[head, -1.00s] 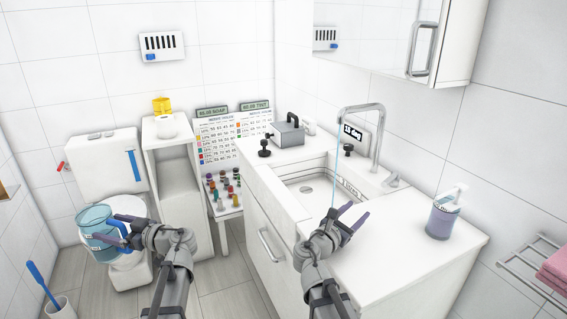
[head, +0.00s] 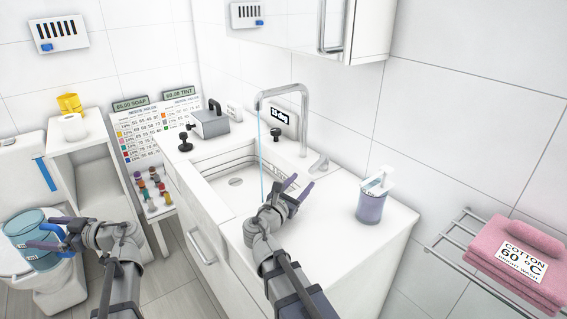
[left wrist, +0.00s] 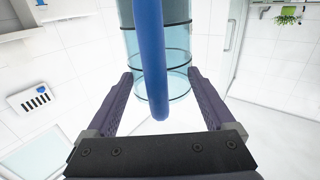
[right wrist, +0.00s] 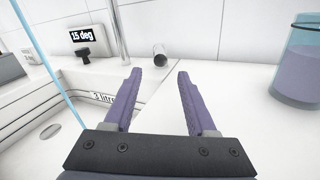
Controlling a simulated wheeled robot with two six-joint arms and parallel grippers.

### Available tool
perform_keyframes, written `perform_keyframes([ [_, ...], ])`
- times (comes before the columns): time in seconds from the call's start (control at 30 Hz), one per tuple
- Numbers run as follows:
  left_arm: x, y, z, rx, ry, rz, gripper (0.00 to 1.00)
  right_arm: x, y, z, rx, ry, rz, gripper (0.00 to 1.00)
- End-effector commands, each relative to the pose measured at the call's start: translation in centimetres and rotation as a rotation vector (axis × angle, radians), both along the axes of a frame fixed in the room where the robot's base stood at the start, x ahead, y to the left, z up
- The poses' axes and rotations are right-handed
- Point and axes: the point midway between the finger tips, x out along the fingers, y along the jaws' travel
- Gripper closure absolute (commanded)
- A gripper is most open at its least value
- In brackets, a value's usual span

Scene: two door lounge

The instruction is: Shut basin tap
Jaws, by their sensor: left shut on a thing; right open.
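The chrome basin tap (head: 304,110) arches over the white basin (head: 215,166), and a thin blue water stream (head: 261,150) falls from its spout. Its short lever (head: 319,163) stands on the counter right of the spout's foot; in the right wrist view the lever's round end (right wrist: 159,55) shows just beyond my fingertips. My right gripper (head: 301,188) is open and empty, in front of the lever and apart from it; its fingers also show in the right wrist view (right wrist: 157,78). My left gripper (head: 62,236) is shut on the blue handle (left wrist: 151,60) of a clear jug (head: 30,236).
A soap dispenser (head: 371,199) stands on the counter right of my right gripper. A "15 deg" display (head: 283,120) and a black knob (head: 275,133) sit behind the basin. A grey box (head: 210,123) is at the far left. A towel rack (head: 450,243) holds pink towels (head: 520,255).

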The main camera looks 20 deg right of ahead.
Motion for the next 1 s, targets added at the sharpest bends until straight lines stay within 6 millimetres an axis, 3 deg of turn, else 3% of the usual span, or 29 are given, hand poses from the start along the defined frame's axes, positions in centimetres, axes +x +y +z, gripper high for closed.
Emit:
perform_keyframes([
  [0.17,0.0,0.0,0.0,0.001,0.001,0.0,0.9,1.1,-1.1,0.0,0.0,0.0,-0.003,0.43],
  [0.6,0.0,0.0,0.0,0.001,0.001,0.0,0.9,6.5,-7.0,0.0,0.0,0.0,-0.003,0.43],
  [1.0,0.0,0.0,0.0,0.001,0.0,0.0,0.9,8.1,-8.9,0.0,0.0,0.0,0.0,0.43],
])
